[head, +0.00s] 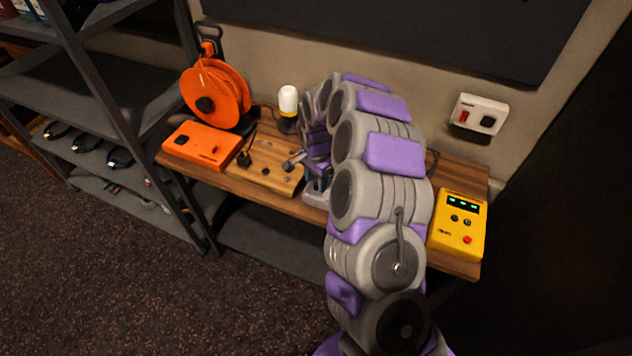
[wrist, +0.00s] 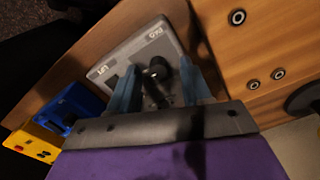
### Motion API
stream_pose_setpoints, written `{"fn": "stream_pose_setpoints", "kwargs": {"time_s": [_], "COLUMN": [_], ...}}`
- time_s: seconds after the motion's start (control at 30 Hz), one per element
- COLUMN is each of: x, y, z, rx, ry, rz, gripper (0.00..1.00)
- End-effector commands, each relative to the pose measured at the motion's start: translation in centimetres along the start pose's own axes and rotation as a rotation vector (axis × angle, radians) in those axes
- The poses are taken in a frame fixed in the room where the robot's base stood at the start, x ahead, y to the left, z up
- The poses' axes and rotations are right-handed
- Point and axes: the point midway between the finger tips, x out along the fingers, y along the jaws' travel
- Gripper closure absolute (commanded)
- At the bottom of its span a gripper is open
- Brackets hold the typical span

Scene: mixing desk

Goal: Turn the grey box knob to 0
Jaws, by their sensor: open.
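The grey box (wrist: 122,57) lies on the wooden desk in the wrist view, with printed lettering along its edge. Its black knob (wrist: 157,70) shows between the two fingers of my gripper (wrist: 158,84). The fingers are open, one on each side of the knob; I cannot tell whether either touches it. The lower part of the box and the knob's pointer reading are hidden or too dark to read. In the head view, only a small part of the grey box (head: 313,197) shows beside my arm, with my gripper above it.
A wooden panel with metal fittings (head: 262,175) stands left of the grey box, then an orange box (head: 203,143) and an orange cable reel (head: 222,92). A blue box (wrist: 72,105) and a yellow box (head: 458,228) are on the other side. A white lamp (head: 288,103) stands behind.

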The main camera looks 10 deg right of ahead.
Motion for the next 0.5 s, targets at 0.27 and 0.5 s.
{"fn": "stream_pose_setpoints", "kwargs": {"time_s": [0.27,0.5], "x": [0.85,0.83], "y": [0.06,0.05], "z": [0.03,0.03], "rx": [0.0,0.0], "ry": [-0.001,-0.001], "rz": [0.001,0.001], "gripper": [0.52,0.61]}}
